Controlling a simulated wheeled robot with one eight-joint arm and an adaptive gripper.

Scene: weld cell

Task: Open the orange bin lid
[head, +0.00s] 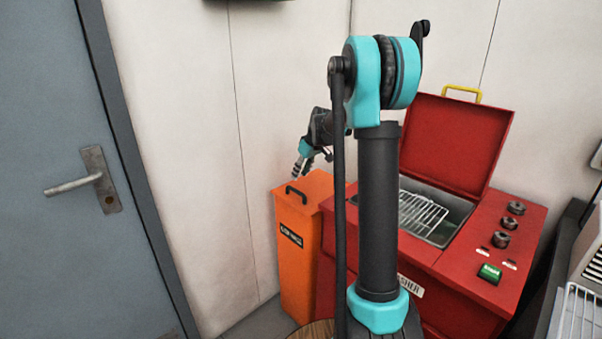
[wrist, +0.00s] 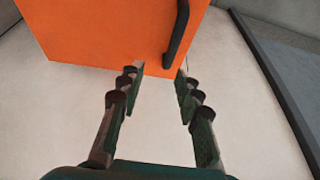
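The orange bin (head: 297,259) stands against the wall, left of the red machine. Its orange lid (head: 320,184) is closed and has a black bar handle (head: 296,195) on top. In the wrist view the orange lid (wrist: 100,28) fills the top, with the black handle (wrist: 178,36) at its right part. My gripper (head: 306,172) is just above the lid near the handle in the head view. In the wrist view my gripper (wrist: 158,76) has its fingers apart with nothing between them. The handle lies beyond the fingertips; I cannot tell whether they touch the lid.
A red machine (head: 446,262) with its lid (head: 455,143) raised and a wire rack (head: 419,213) inside stands right of the bin. A grey door (head: 60,250) with a lever handle is at the left. Pale wall stands behind the bin.

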